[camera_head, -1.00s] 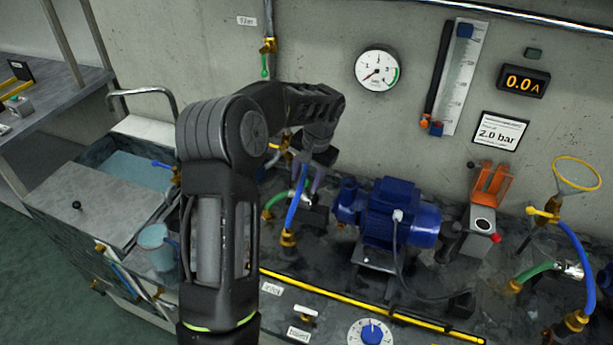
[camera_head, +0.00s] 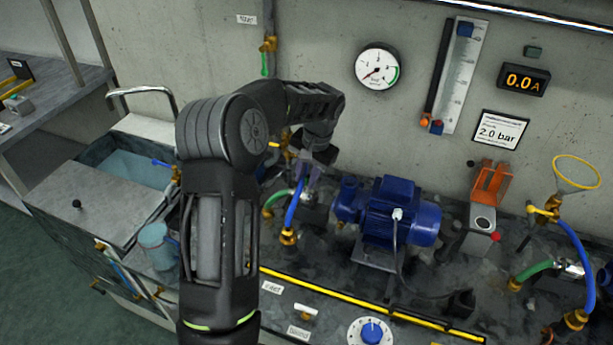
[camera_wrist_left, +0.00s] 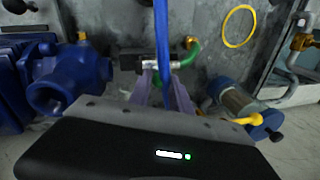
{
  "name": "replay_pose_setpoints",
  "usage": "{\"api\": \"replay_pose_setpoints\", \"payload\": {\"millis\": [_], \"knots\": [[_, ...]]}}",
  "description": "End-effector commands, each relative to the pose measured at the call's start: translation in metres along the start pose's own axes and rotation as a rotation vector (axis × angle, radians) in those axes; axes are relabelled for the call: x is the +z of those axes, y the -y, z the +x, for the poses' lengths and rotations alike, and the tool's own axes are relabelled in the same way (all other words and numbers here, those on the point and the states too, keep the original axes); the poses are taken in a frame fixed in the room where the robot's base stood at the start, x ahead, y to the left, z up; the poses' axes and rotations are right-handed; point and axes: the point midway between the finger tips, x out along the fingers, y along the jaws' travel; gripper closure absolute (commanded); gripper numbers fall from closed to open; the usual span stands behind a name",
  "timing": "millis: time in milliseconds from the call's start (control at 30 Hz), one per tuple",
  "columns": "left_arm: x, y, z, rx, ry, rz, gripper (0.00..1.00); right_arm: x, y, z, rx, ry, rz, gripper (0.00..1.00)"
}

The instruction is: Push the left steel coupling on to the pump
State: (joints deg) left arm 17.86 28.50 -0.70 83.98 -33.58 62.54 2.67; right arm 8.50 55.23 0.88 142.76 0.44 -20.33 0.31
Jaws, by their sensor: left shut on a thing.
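The blue pump (camera_head: 400,212) stands on the bench right of my left gripper, its round inlet end facing left. In the left wrist view the pump (camera_wrist_left: 75,75) is at the left, with an open round port. My left gripper (camera_head: 309,178) points down beside the upright blue hose (camera_head: 294,207). In the wrist view its two fingers (camera_wrist_left: 162,88) reach to the steel coupling (camera_wrist_left: 152,64), partly hidden behind the blue hose, and are shut on it. The coupling stands apart from the pump's open port. My right gripper is not in view.
A pressure gauge (camera_head: 377,66) hangs on the wall behind. A yellow strip (camera_head: 330,296) and a blue dial (camera_head: 371,332) lie along the bench front. A water tank (camera_head: 135,165) stands at the left. An orange-lidded block (camera_head: 483,222) and a yellow ring (camera_head: 577,172) are at the right.

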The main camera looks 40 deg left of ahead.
Motion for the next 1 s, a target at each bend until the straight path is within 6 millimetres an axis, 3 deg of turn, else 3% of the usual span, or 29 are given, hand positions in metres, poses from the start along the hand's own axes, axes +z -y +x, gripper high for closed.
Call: {"api": "replay_pose_setpoints", "payload": {"millis": [833,1000], "knots": [[0.000,0.001,-0.001,-0.001,-0.002,0.000,1.00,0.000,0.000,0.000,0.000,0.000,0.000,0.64],[-0.004,-0.015,-0.002,0.000,-0.003,0.004,1.00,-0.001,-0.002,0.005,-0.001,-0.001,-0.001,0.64]]}}
